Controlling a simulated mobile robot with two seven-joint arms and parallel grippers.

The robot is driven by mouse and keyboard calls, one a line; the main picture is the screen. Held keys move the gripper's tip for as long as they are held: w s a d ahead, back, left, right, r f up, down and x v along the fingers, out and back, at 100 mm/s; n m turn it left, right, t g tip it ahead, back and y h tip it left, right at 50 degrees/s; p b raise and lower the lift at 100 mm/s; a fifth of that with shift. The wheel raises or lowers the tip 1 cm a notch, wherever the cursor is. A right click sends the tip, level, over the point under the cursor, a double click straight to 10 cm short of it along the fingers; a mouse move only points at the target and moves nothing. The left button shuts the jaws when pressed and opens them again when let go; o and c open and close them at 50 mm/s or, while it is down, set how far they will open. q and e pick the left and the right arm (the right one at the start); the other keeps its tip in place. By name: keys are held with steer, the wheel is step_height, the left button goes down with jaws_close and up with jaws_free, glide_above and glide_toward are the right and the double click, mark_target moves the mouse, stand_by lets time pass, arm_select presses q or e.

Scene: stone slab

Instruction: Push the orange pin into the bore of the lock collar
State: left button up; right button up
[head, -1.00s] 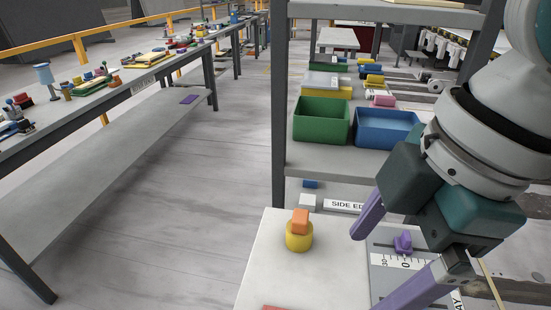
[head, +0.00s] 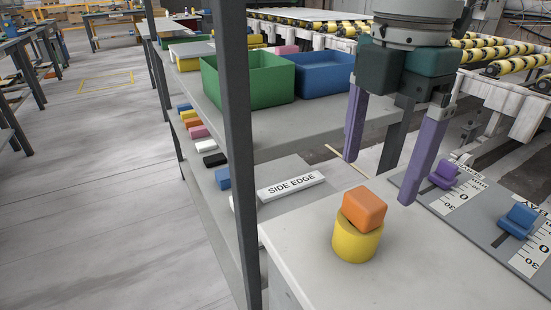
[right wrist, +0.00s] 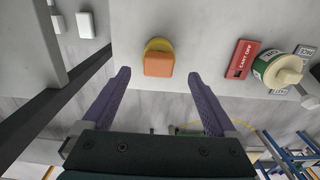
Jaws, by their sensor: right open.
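The orange pin (head: 364,207) shows as a rounded block on top of the yellow lock collar (head: 356,243), near the slab's corner. The pin looks slightly tilted, and its lower part is hidden in or behind the collar. The collar stands on the pale stone slab (head: 420,270). My right gripper (head: 378,177) is open and empty, above and behind the pin in the head view. In the right wrist view the pin (right wrist: 158,64) lies ahead of and between the two spread purple fingers, with the collar (right wrist: 160,45) partly hidden behind it. My left gripper is not in view.
A grey scale panel with a purple slider (head: 444,175) and a blue slider (head: 518,220) lies right of the collar. A shelf behind holds a green bin (head: 248,82) and a blue bin (head: 323,74).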

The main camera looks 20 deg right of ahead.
mark_target(367, 198)
steer(key=f, duration=0.6)
steer(key=shift+a+b, duration=0.2)
steer(key=shift+b, duration=0.15)
steer(key=shift+r, duration=0.1)
jaws_close()
